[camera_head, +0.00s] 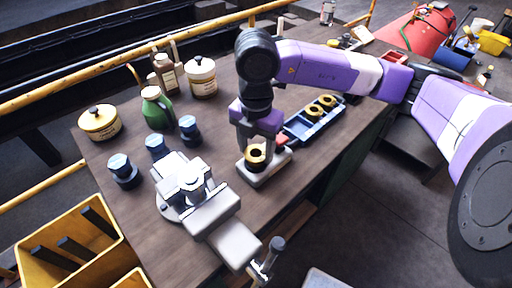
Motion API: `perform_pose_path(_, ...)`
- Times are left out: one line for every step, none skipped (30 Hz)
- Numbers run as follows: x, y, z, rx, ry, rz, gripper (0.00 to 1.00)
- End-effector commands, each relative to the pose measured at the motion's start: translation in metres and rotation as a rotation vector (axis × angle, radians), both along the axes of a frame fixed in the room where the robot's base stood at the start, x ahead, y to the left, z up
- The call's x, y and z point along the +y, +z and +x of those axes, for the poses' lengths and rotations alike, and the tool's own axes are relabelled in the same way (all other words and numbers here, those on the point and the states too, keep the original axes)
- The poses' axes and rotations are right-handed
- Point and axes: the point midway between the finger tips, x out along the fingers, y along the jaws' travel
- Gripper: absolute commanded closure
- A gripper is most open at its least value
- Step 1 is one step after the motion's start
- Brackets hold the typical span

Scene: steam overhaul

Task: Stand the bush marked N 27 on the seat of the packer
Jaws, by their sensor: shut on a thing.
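A brass bush (256,163) with a dark bore is between the fingertips of my gripper (254,147), which is shut on it. The bush is upright, at or just above a low grey block (275,176), which looks like the packer. Whether it touches the seat I cannot tell, as the bush and fingers cover it. No N 27 mark is legible on it. Two more brass bushes, one nearer (314,110) and one farther (328,101), sit in a blue tray (297,130) behind and right of my gripper. A small red part (282,140) shows beside the fingers.
A grey vise (208,208) stands near the front edge, left of the block. Several dark blue-topped pieces (122,168), a green can (157,108), pots (201,77) and brown bottles (166,73) stand on the left. Bare bench (225,125) lies between them and my gripper.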

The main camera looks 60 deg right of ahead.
Motion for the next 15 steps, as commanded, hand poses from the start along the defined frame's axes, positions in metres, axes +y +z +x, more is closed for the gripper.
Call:
perform_pose_path(-0.0001,-0.0013,0.0001,-0.001,0.0,0.0,1.0)
perform_pose_path(-0.0001,-0.0017,0.0002,-0.001,0.0,0.0,1.0)
perform_pose_path(0.0,-0.0022,0.0002,-0.001,0.0,0.0,1.0)
perform_pose_path(0.0,-0.0024,0.0002,-0.001,0.0,0.0,1.0)
perform_pose_path(-0.0001,-0.0025,0.0001,-0.001,0.0,0.0,1.0)
perform_pose_path(-0.0001,-0.0025,0.0001,-0.001,0.0,0.0,1.0)
perform_pose_path(-0.0001,-0.0024,0.0002,-0.001,0.0,0.0,1.0)
perform_pose_path(-0.0001,-0.0023,0.0002,-0.001,0.0,0.0,1.0)
perform_pose_path(-0.0001,-0.0021,0.0001,-0.001,0.0,0.0,1.0)
perform_pose_path(-0.0001,-0.0021,0.0001,-0.001,0.0,0.0,1.0)
perform_pose_path(-0.0001,-0.0021,0.0002,-0.001,0.0,0.0,1.0)
perform_pose_path(-0.0001,-0.0021,0.0002,-0.001,0.0,0.0,1.0)
perform_pose_path(-0.0001,-0.0021,0.0002,-0.001,0.0,0.0,0.43)
perform_pose_path(-0.0001,-0.0021,0.0002,-0.001,0.0,0.0,0.37)
perform_pose_path(-0.0001,-0.0021,0.0001,-0.001,0.0,0.0,0.29)
